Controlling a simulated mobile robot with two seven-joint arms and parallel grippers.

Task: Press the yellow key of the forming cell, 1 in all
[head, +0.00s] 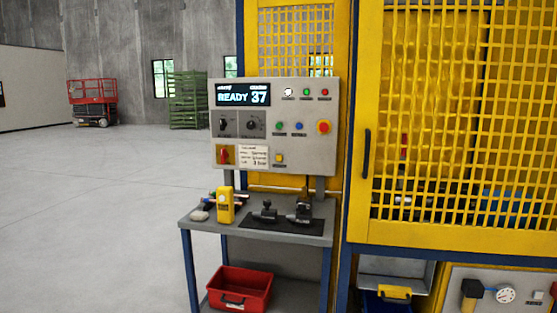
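The forming cell's grey control panel (299,150) stands at the middle of the head view, beside the yellow mesh enclosure (455,110). Its display (243,95) reads "READY 37". A small yellow key (279,158) sits low on the panel, right of a white note card (253,156). Neither of my grippers is in view.
A grey table (203,224) under the panel carries a yellow device (225,204) and dark fixtures on a black mat (255,228). A red bin (240,288) sits below. The floor at left is open, with a red lift (92,101) far back.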

